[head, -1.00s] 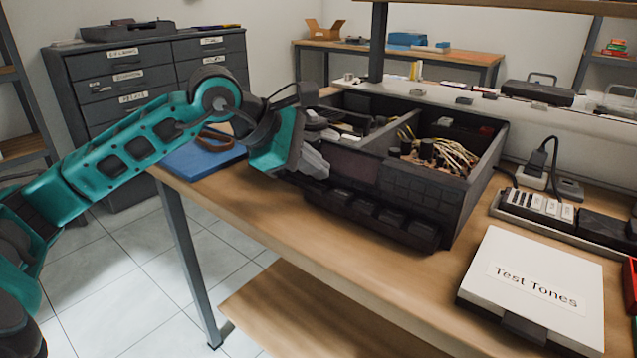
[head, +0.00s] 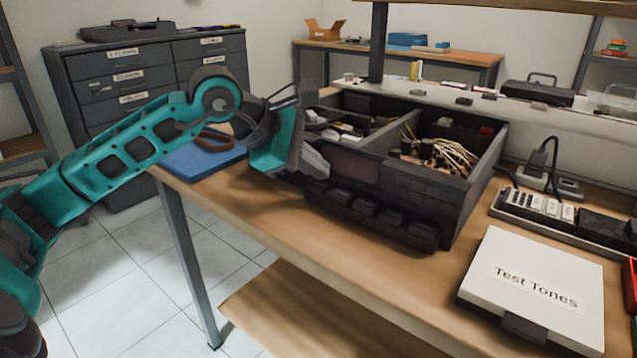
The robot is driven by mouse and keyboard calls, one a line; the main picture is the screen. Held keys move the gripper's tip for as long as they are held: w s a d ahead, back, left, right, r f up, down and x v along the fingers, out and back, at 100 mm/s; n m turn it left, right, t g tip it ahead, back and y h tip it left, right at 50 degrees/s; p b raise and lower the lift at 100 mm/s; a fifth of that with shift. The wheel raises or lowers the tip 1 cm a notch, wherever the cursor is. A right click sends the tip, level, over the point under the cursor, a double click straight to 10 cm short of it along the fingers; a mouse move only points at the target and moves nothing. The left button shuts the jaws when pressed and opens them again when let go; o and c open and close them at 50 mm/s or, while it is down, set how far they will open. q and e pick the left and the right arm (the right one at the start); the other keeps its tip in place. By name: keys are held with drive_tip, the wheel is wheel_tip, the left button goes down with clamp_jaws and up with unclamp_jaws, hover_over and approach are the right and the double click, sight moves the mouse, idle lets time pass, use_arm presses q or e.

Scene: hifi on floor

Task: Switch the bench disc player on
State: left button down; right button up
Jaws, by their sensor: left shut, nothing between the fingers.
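The black disc player (head: 405,190) stands on the wooden bench, its top open, with wires and parts showing inside. A row of several dark buttons (head: 375,212) runs along the lower front. A dark reddish display panel (head: 352,166) sits at the left of the front. My left gripper (head: 322,170) is shut and empty, at the left end of the player's front, close to the display panel. Whether it touches the player I cannot tell. It hides the player's left front corner. My right gripper is not in view.
A white case labelled "Test Tones" (head: 535,284) lies at the bench's front right. A power strip (head: 540,205) with plugs is behind it. A blue mat (head: 203,158) with a brown strap lies left of the player. Bare bench top (head: 400,278) lies in front of the player.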

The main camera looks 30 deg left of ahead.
sight(314, 186)
use_arm(q)
drive_tip(key=shift+f, duration=0.15)
drive_tip(key=shift+f+b, duration=0.3)
drive_tip(key=shift+b, duration=0.15)
drive_tip(key=shift+s+f, duration=0.1)
drive_tip(key=shift+f, duration=0.2)
idle(0.4)
drive_tip(key=shift+r, duration=0.55)
drive_tip(key=shift+r+p, duration=0.3)
drive_tip(key=shift+p, duration=0.1)
wheel_tip(314, 186, up, 6)
drive_tip(key=p, duration=0.4)
drive_tip(key=shift+f, duration=0.25)
